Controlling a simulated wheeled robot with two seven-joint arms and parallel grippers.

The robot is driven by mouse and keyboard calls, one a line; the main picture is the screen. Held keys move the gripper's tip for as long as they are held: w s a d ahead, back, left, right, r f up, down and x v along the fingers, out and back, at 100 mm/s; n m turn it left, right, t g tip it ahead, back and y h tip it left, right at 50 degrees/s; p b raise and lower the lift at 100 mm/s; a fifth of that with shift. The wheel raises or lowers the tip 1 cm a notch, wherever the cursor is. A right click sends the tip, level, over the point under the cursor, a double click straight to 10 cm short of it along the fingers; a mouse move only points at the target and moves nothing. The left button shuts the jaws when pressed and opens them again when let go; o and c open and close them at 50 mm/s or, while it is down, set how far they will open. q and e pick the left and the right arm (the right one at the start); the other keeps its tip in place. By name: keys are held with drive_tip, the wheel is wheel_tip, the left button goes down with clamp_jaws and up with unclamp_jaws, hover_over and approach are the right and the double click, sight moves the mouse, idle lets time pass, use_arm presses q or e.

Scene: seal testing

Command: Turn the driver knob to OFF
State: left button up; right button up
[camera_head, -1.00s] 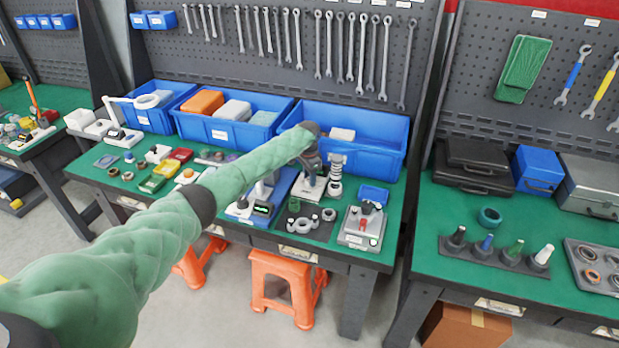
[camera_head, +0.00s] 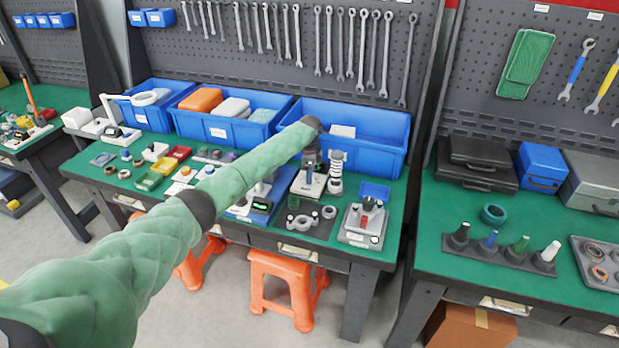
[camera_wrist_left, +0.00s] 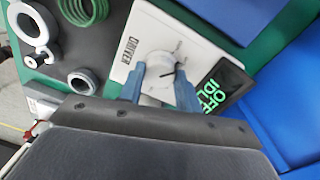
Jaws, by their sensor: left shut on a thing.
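The driver is a white panel (camera_wrist_left: 140,35) lettered DRIVER in the left wrist view. Its round white knob (camera_wrist_left: 158,88) has a dark pointer line slanting to the upper right; the small marks around it are too blurred to read. A dark screen (camera_wrist_left: 218,90) beside the knob shows green letters reading OFF and part of a second word. My left gripper (camera_wrist_left: 160,92) is shut on the knob, one blue finger on each side. In the head view my left gripper (camera_head: 312,163) points down over the white driver plate (camera_head: 306,186) and hides the knob. My right gripper is not in view.
Rings (camera_head: 300,225) lie in front, and a grey tester (camera_head: 364,224) stands to the right. Blue bins (camera_head: 385,152) line the back. An orange stool (camera_head: 283,283) stands below the bench.

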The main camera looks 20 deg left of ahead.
use_arm(q)
drive_tip(key=shift+w+r+m+b, duration=0.15)
drive_tip(key=shift+m+b, duration=0.15)
drive_tip(key=shift+m, duration=0.5)
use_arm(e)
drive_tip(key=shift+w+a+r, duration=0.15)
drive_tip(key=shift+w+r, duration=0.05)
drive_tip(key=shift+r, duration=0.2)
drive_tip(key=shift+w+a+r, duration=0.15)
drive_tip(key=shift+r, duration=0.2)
use_arm(q)
drive_tip(key=o, duration=1)
drive_tip(key=shift+c, duration=0.2)
drive_tip(key=shift+r, duration=0.1)
drive_tip(key=shift+r+b, duration=0.35)
wheel_tip(320, 180, up, 6)
drive_tip(key=shift+a+f+b, duration=0.1)
drive_tip(key=shift+f+b, duration=0.1)
drive_tip(key=shift+b, duration=0.8)
drive_tip(key=shift+w+r, duration=0.1)
drive_tip(key=shift+r, duration=0.5)
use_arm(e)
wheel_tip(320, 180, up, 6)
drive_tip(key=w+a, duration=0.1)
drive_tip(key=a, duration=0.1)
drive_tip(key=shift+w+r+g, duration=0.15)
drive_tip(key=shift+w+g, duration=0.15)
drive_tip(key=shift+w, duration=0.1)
